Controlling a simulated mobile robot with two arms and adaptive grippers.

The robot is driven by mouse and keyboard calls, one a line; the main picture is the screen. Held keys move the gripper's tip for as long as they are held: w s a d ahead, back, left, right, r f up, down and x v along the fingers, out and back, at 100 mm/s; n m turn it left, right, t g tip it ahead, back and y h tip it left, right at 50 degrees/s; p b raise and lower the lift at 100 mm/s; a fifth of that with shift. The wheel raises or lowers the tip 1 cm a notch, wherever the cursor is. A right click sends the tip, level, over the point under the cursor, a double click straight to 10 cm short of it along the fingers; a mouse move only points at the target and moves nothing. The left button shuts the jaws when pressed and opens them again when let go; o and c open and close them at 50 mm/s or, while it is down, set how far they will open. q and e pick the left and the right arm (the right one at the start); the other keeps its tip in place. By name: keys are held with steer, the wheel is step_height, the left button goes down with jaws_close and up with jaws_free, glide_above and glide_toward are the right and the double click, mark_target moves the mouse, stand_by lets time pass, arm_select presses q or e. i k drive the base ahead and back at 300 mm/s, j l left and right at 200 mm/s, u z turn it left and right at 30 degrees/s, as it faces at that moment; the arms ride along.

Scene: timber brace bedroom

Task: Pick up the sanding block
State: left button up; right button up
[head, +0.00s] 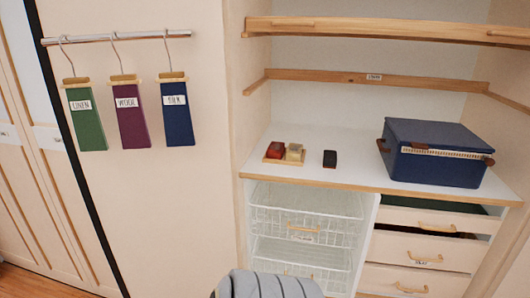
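A small dark block (330,158) lies on the white counter, right of a small wooden tray; it looks like the sanding block, but it is too small to be sure. The wooden tray (286,161) holds a red piece (276,149) on its left and a pale yellowish block (294,152) on its right. Neither of my grippers is in view. A grey ribbed part, which looks like part of my own body, shows at the bottom edge, below the counter and apart from the blocks.
A blue case (437,165) stands on the right of the white counter (345,182). Wooden shelves (375,28) run above. Below are wire baskets (305,212) and drawers (412,252), the top drawer partly open. Fabric samples (131,128) hang from a rail at left. The counter's front middle is clear.

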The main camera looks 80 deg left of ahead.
mark_target(330, 157)
steer(key=u, duration=2.6)
